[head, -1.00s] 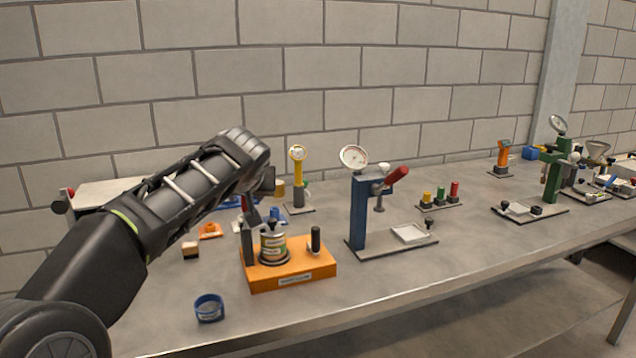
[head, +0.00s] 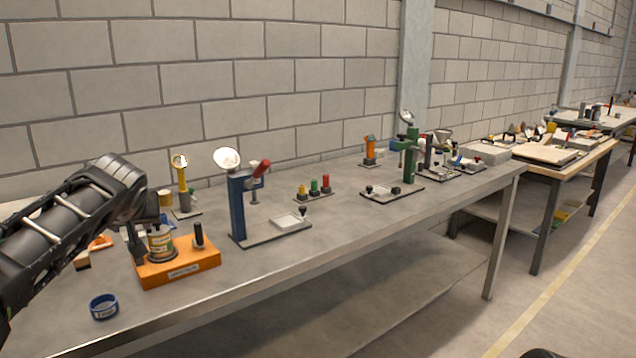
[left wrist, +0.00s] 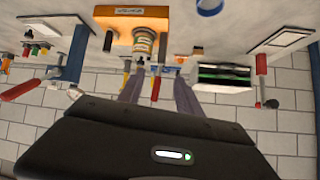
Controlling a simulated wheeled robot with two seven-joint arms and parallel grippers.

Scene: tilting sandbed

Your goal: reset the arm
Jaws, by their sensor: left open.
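My left gripper (head: 145,230) reaches in from the left, over the rear side of an orange block (head: 180,268) with a label on its front. A small labelled can (head: 161,243) stands upright on that block, with a dark upright post (head: 198,236) to its right. In the left wrist view my left gripper (left wrist: 158,84) has its two fingers apart. The can (left wrist: 144,40) shows just beyond the fingertips, on the orange block (left wrist: 118,20). I cannot tell whether the fingers touch the can. My right gripper is not in view.
A blue ring-shaped cup (head: 103,307) sits near the bench's front edge. A blue press with a dial (head: 238,205) stands right of the block, and a green press (head: 411,155) farther right. The bench (head: 330,235) has bare room in front of them.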

